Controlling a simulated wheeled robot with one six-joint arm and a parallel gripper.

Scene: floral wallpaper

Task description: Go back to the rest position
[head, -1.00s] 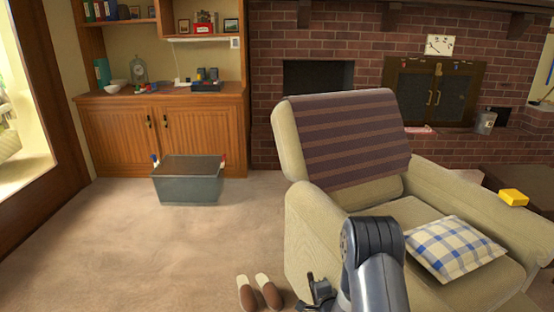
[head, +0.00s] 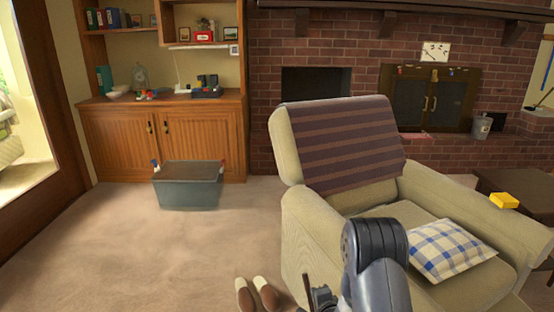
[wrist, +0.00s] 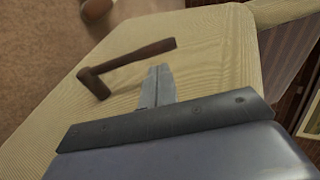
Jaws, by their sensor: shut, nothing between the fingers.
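My gripper (wrist: 159,72) shows in the wrist view with its two fingers together and nothing between them. It points over the beige armrest of the armchair (wrist: 215,85). A brown hammer-shaped object (wrist: 130,60) appears just beyond and left of the fingertips, over the armrest; I cannot tell whether it touches the fabric. In the head view my arm is bent in front of the armchair (head: 305,225), low in the picture, and the fingers are not clearly visible there.
A pair of slippers (head: 264,291) lies on the carpet left of the armchair. A grey bin (head: 188,190) stands before the wooden cabinet (head: 190,140). Carpet at left is clear.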

